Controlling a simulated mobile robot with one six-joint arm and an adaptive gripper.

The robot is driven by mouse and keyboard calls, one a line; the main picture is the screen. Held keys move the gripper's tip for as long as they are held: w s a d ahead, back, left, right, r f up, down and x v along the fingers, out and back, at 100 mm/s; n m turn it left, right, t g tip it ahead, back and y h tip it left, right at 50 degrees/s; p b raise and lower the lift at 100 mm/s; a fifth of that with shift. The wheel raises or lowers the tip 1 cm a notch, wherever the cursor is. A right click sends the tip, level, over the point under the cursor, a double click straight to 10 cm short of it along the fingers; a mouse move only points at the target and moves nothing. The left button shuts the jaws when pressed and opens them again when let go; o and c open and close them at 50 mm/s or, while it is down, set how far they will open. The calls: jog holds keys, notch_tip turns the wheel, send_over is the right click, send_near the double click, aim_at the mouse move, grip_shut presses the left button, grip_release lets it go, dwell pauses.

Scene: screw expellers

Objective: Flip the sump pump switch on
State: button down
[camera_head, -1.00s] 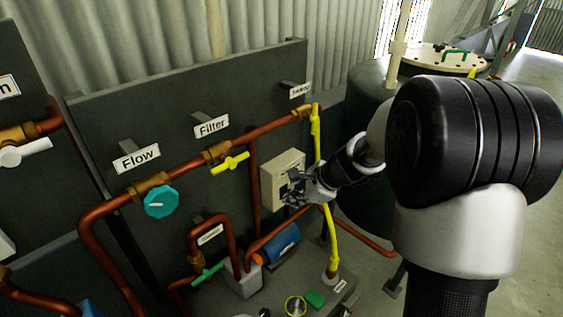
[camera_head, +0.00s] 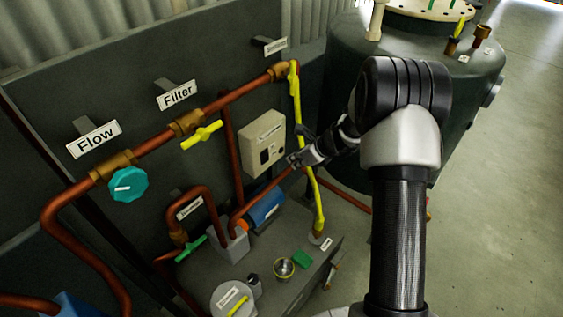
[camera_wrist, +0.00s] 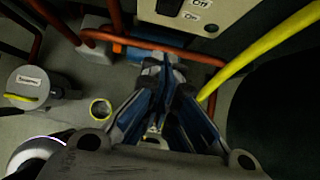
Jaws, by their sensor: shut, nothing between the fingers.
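A beige switch box (camera_head: 250,150) is mounted on the dark panel, with a small unreadable label and dark switch parts (camera_head: 265,155) on its front. The switch's position is not clear. My gripper (camera_head: 292,160) is just right of the box's lower right edge. In the wrist view its shut, empty fingers (camera_wrist: 164,62) lie below the box and appear apart from it.
A yellow pipe (camera_head: 300,135) runs down close beside my gripper. Copper pipes (camera_head: 150,145) carry the teal Flow knob (camera_head: 128,185) and yellow Filter handle (camera_head: 202,135). A blue pump (camera_head: 266,208) sits below the box. A large dark tank (camera_head: 430,90) stands behind my arm.

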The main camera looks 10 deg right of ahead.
aim_at(265, 157)
jog(key=w+r+b+x, duration=0.1)
jog(key=x, duration=0.5)
jog(key=a+b+x, duration=0.1)
jog(key=x, duration=0.5)
jog(key=shift+w+a+r+b, duration=0.25)
jog(key=shift+w+b, duration=0.1)
jog(key=shift+w, duration=0.15)
jog(key=shift+w+a+f, duration=0.25)
jog(key=shift+w, duration=0.05)
jog(key=shift+r, duration=0.15)
